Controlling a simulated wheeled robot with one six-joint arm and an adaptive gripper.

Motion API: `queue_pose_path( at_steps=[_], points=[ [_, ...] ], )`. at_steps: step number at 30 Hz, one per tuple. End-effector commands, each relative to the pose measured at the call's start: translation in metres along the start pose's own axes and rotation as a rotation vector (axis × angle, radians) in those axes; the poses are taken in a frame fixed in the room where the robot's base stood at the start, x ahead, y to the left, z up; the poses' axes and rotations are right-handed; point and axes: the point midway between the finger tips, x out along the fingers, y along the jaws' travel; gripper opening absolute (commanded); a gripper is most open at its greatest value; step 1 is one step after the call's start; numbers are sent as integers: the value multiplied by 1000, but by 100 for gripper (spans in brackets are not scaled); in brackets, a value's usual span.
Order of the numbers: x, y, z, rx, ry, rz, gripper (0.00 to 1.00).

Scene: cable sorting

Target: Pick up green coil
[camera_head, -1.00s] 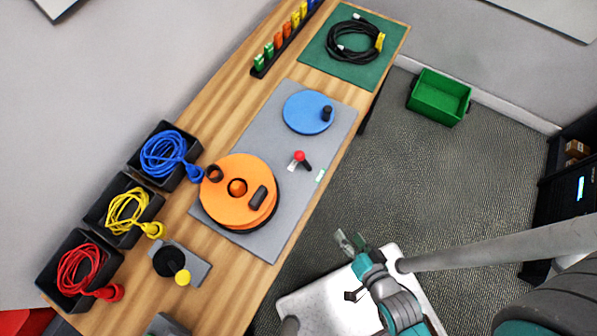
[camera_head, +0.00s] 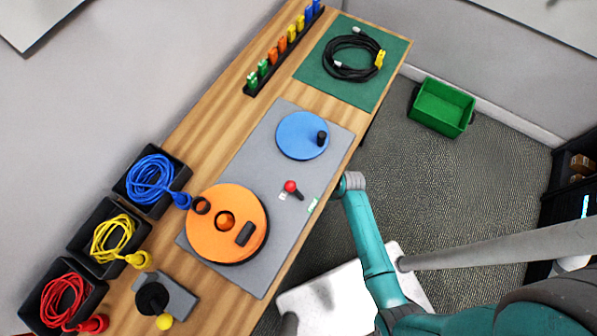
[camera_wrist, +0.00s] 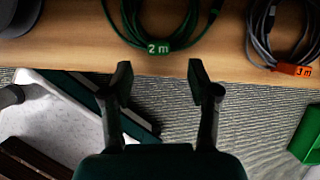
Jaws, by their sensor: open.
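The green coil (camera_wrist: 193,33) lies on the wooden table at the top of the wrist view, partly cut off by the frame edge. It carries a green tag (camera_wrist: 158,48) reading "2 m" near the table's front edge. My gripper (camera_wrist: 161,76) is open and empty, its two fingers spread below the tag in the picture and apart from the coil. I cannot make out the green coil in the head view, where my arm shows but my gripper does not.
A dark coil (camera_wrist: 290,52) with an orange tag lies right of the green one. In the head view, a black coil with a yellow tag (camera_head: 380,59) lies on a green mat (camera_head: 312,72). A green bin (camera_head: 441,106) stands on the floor.

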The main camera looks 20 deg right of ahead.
Motion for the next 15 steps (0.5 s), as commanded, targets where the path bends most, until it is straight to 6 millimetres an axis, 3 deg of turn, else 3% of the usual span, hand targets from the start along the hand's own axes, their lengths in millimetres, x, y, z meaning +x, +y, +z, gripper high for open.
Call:
queue_pose_path(
  at_steps=[15],
  points=[
    [42, 0, 3, 30, 4, 16, 60]
  ],
)
